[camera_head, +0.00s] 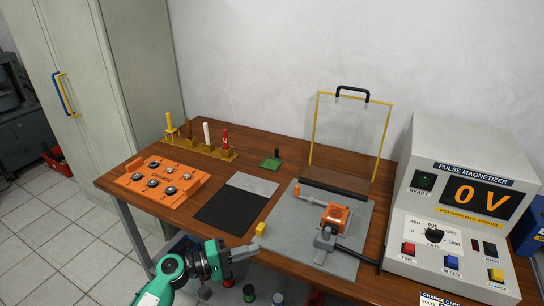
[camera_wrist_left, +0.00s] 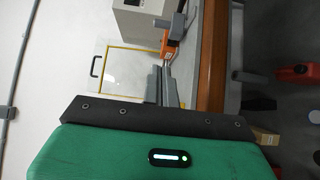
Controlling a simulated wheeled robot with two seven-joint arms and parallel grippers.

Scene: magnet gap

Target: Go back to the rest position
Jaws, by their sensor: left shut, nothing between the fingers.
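My left gripper (camera_head: 254,246) is at the bottom middle of the head view, at the table's front edge beside a small yellow block (camera_head: 261,228). Its fingers are shut and empty. In the left wrist view its grey fingers (camera_wrist_left: 162,86) show close together, pointing at the bench. My green and grey left arm comes up from the bottom. My right gripper shows in neither view.
The wooden table (camera_head: 222,137) holds an orange tray (camera_head: 150,192), a rack of coloured tools (camera_head: 200,148), a black and grey mat (camera_head: 232,212), an orange clamp device (camera_head: 334,220), a clear yellow-framed shield (camera_head: 350,130) and the pulse magnetizer (camera_head: 460,150), reading 0 V.

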